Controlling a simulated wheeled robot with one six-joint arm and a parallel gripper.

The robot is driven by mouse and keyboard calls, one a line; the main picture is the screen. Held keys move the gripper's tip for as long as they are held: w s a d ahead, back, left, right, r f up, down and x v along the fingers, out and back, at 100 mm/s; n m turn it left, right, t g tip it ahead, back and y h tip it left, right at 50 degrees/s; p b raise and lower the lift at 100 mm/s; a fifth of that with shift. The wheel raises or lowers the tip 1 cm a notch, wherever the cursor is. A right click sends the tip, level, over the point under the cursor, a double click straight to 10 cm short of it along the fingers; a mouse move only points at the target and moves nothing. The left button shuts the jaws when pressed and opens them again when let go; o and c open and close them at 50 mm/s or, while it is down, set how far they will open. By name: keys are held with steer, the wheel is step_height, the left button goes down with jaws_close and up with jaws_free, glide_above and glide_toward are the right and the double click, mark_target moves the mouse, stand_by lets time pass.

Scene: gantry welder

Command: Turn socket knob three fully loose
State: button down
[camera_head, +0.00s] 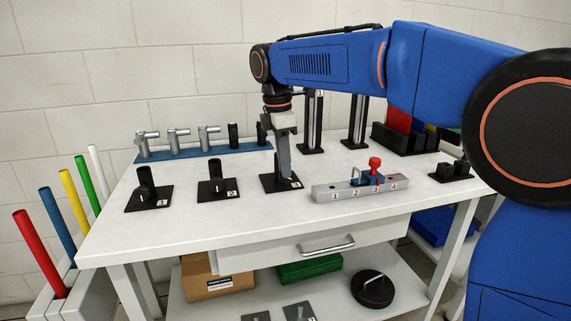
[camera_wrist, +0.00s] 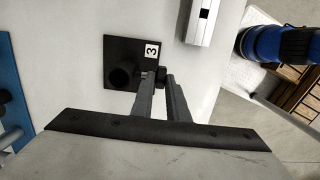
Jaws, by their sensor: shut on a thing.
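Socket three is a black square plate with a round black socket, labelled 3 (camera_wrist: 119,55); in the head view its plate (camera_head: 269,187) is partly hidden behind my gripper. Its small black knob (camera_wrist: 160,72) sticks out at the side of the socket. My gripper (camera_wrist: 161,80) points down at this socket and its two fingers are closed around the knob; it also shows in the head view (camera_head: 287,178). Sockets one (camera_head: 145,193) and two (camera_head: 216,184) stand to the left on like plates, each with a knob at the front.
A grey block with a red-topped clamp (camera_head: 340,190) stands close to the right of my gripper. A blue rack with several torches (camera_head: 200,150) is behind. Black posts (camera_head: 313,125) stand at the back. The white table front (camera_head: 190,230) is clear.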

mark_target(280, 174)
steer(key=h, duration=0.1)
steer(key=a+t+h, duration=0.1)
steer(key=h, duration=0.2)
steer(key=shift+s+a+f+h, duration=0.25)
steer(key=shift+a+f+h, duration=0.05)
steer(key=shift+a+h, duration=0.1)
steer(key=h, duration=0.2)
steer(key=t+h, duration=0.1)
steer(key=shift+s+a+f, duration=0.1)
steer(key=shift+a+f, duration=0.25)
steer(key=shift+a+f+t+h, duration=0.1)
steer(key=shift+f+t+h, duration=0.15)
steer(key=shift+h, duration=0.5)
steer(key=shift+a+f+t+h, duration=0.1)
steer(key=shift+t+h, duration=0.15)
steer(key=shift+h, duration=0.5)
steer(key=shift+s, duration=0.1)
steer(key=c, duration=1.7)
jaws_free()
